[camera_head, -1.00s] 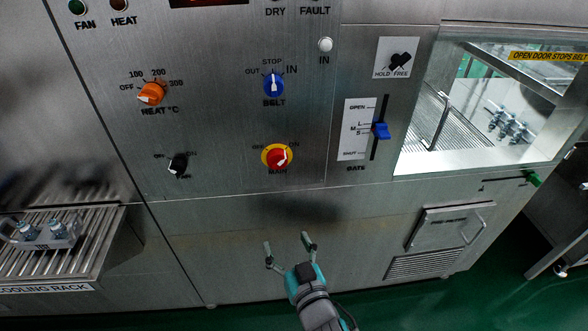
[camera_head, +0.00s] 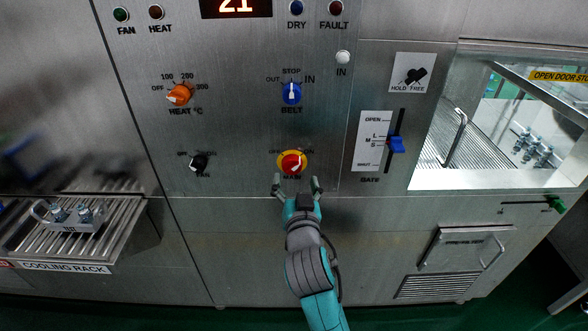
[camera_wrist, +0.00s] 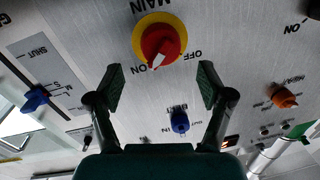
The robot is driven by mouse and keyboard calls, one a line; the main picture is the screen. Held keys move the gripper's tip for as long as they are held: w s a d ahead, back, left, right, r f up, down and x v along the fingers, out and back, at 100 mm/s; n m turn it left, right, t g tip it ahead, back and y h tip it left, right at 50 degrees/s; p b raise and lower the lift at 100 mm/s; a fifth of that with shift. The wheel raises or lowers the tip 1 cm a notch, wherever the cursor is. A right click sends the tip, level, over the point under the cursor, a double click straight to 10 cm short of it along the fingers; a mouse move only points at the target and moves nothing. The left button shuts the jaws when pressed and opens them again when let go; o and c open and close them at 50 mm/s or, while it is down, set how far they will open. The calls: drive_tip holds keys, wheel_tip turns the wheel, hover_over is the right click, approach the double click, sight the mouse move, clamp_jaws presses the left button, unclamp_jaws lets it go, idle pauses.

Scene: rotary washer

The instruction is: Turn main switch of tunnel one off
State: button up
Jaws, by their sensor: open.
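The main switch is a red knob (camera_head: 292,162) on a yellow disc, labelled MAIN, on the steel control panel. It also shows as a red knob (camera_wrist: 165,43) at the top of the wrist view, upside down. There its white pointer is on the side of the ON label. My gripper (camera_head: 297,183) is open and empty, just below the knob in the head view. In the wrist view its two fingertips (camera_wrist: 160,78) are spread apart, with the knob beyond them and between their lines. No contact shows.
The blue belt knob (camera_head: 291,93) is above the main switch, and the black fan knob (camera_head: 198,163) is to its left. The orange heat knob (camera_head: 180,94) is upper left. A blue gate slider (camera_head: 397,145) is to the right. The cooling rack (camera_head: 90,230) stands out at the left.

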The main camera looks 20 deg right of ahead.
sight(293, 169)
drive_tip(key=shift+x, duration=2.6)
drive_tip(key=c, duration=1.2)
